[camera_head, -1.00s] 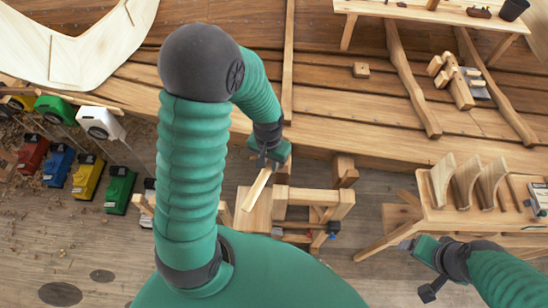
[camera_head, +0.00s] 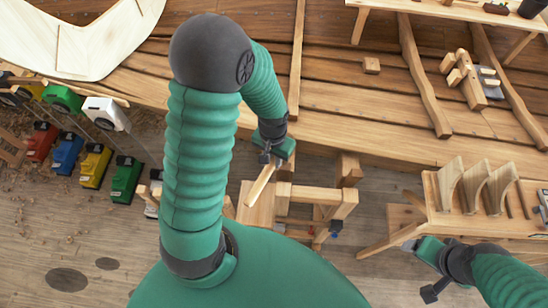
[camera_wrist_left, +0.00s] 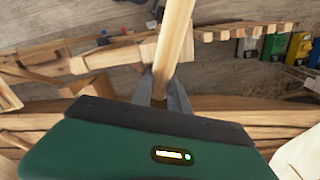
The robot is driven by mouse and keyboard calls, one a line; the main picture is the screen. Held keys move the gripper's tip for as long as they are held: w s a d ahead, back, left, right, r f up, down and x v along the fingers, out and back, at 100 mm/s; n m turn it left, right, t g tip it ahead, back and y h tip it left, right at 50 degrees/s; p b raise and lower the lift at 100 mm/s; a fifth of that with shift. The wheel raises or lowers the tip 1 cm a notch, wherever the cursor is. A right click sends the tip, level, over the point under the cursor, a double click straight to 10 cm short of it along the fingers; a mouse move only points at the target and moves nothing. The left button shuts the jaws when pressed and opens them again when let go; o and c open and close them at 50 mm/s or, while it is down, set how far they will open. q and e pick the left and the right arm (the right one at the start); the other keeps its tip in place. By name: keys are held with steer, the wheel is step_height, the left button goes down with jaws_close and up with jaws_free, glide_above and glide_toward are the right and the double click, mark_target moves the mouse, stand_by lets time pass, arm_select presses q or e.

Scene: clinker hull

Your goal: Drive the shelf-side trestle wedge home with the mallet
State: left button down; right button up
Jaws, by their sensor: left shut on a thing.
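My left gripper (camera_head: 274,160) is shut on a pale wooden handle (camera_head: 261,184), which I take to be the mallet's. In the left wrist view, the handle (camera_wrist_left: 176,38) runs up and away from between the fingers (camera_wrist_left: 161,98). I cannot make out the mallet's head. A wooden trestle (camera_head: 343,204) stands below and right of the handle, beside the hull. I cannot pick out its wedge for certain. My right gripper (camera_head: 412,245) is by the bench at the right; I cannot tell whether it is open.
The plank hull (camera_head: 340,113) fills the back, with a small block (camera_head: 372,65) on it. A bench (camera_head: 433,205) with curved wooden pieces (camera_head: 475,185) stands at the right. Bare floor shows at lower left.

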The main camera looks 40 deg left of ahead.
arm_select(q)
steer(key=shift+w+d, duration=0.4)
steer(key=shift+d, duration=0.05)
arm_select(e)
steer(key=shift+w+d, duration=0.15)
stand_by(0.3)
arm_select(q)
steer(key=shift+d, duration=0.1)
steer(key=shift+d+r, duration=0.1)
steer(key=shift+d, duration=0.2)
arm_select(e)
steer(key=shift+d+r, duration=0.1)
steer(key=shift+d, duration=0.2)
